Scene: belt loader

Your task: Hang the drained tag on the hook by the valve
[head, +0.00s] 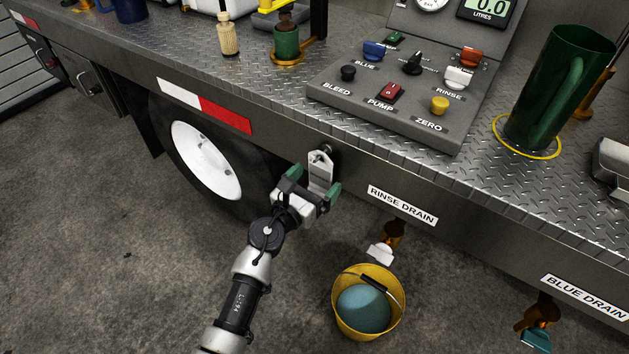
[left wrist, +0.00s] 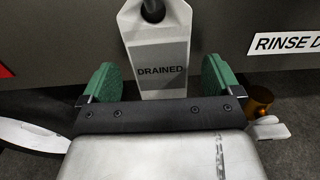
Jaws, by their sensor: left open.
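The light grey DRAINED tag (head: 320,170) is upright against the truck's side panel, left of the RINSE DRAIN label. It also shows in the left wrist view (left wrist: 160,55), its lettering facing the camera. A dark hook (head: 326,150) shows at the tag's top and appears to pass through its hole, so the tag seems to hang on it. My left gripper (head: 313,184) is open, its green fingers apart on either side of the tag's lower part, with gaps visible in the left wrist view. The rinse drain valve (head: 391,236) has a white handle. My right gripper is not in view.
A yellow bucket (head: 340,311) with blue-green contents stands below the valve. The diamond-plate deck (head: 300,98) above carries a control panel (head: 418,122) and a green jug (head: 553,95). A wheel (head: 205,160) is to the left. The blue drain valve (head: 540,312) is at lower right.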

